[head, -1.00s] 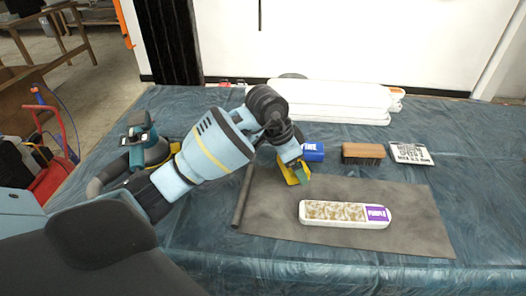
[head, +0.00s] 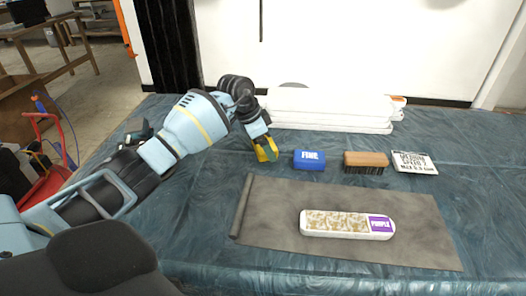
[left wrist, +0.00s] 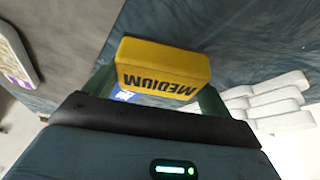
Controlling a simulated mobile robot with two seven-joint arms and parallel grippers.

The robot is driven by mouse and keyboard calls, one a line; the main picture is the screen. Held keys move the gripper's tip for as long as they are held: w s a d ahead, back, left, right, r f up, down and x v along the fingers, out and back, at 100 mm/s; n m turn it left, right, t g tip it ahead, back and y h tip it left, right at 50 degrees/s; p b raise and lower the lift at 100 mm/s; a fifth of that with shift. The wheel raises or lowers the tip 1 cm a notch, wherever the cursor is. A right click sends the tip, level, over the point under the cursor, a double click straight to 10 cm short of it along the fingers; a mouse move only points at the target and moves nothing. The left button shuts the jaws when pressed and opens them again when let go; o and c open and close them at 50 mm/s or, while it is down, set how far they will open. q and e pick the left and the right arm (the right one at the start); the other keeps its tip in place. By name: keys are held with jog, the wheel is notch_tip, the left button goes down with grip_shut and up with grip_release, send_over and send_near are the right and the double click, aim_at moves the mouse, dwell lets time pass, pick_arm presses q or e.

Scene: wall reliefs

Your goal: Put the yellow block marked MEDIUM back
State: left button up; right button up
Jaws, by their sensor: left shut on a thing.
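The yellow block (left wrist: 163,68) marked MEDIUM is between the fingers of my left gripper in the left wrist view, its lettering upside down there. In the head view the block (head: 266,150) shows at the end of my left arm, partly covered by the fingers. My left gripper (head: 268,147) is shut on it, to the left of the blue block (head: 309,160) marked FINE. I cannot tell whether the yellow block touches the blue sheet below. My right gripper is not in view.
A wooden brush (head: 366,160) and a white card (head: 413,162) lie right of the blue block. A white piece with a purple label (head: 345,224) lies on the grey mat (head: 270,225). White boards (head: 330,110) are stacked behind.

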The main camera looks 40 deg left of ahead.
pick_arm(q)
jog(key=shift+w+a, duration=0.1)
jog(key=shift+a, duration=0.1)
jog(key=shift+w+a, duration=0.1)
jog(key=shift+a, duration=0.15)
notch_tip(320, 180, down, 4)
jog(key=shift+r, duration=0.2)
jog(key=o, duration=0.8)
jog(key=shift+f, duration=0.1)
jog(key=shift+o, duration=0.2)
jog(key=p+v, duration=0.1)
jog(key=v, duration=1.1)
